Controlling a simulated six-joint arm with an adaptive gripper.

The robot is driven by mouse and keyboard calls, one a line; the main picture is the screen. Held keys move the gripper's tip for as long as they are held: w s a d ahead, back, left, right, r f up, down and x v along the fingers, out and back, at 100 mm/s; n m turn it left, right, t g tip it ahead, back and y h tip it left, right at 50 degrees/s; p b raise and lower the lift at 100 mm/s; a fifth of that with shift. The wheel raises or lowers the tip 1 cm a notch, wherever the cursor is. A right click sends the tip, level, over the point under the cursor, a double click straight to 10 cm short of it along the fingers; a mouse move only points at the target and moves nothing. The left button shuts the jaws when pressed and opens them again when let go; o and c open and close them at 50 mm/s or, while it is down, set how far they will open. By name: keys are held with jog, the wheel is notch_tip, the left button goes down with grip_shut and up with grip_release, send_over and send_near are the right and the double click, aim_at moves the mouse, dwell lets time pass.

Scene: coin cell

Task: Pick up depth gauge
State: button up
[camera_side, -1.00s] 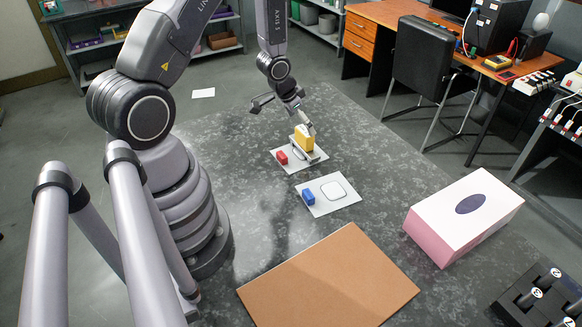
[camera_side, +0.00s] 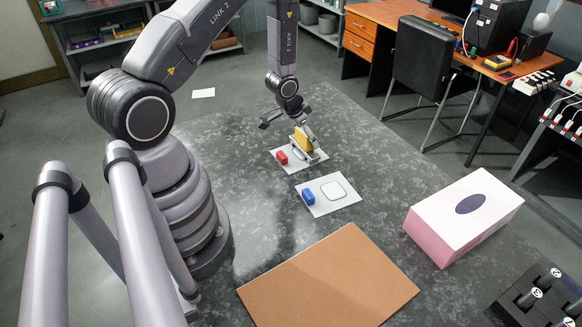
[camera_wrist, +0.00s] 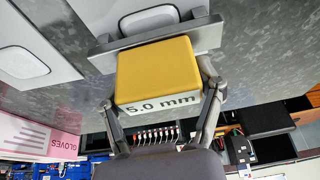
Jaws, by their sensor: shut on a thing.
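The depth gauge is a yellow block marked "5.0 mm" on a grey metal crossbar. In the side view the depth gauge (camera_side: 301,141) is at the far white sheet (camera_side: 283,166), beside a red block (camera_side: 281,158). In the wrist view the gauge (camera_wrist: 155,72) fills the middle, with the crossbar behind it. My gripper (camera_side: 304,138) is shut on the yellow block, one finger on each side; its fingers (camera_wrist: 160,92) also show in the wrist view. I cannot tell whether the crossbar still touches the sheet.
A nearer white sheet (camera_side: 341,206) holds a blue block (camera_side: 308,197) and a white rounded-square piece (camera_side: 333,191). A brown board (camera_side: 330,280) and a pink-and-white glove box (camera_side: 463,215) lie nearer. The dark tabletop between is clear.

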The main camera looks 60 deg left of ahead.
jog(key=c, duration=0.5)
jog(key=shift+o, duration=0.2)
jog(key=r, duration=0.9)
jog(key=shift+d+r, duration=0.25)
jog(key=s+d+m, duration=0.1)
jog(key=d, duration=1.4)
jog(key=shift+d+r, duration=0.25)
jog(key=shift+d, duration=0.05)
jog(key=shift+s, duration=0.1)
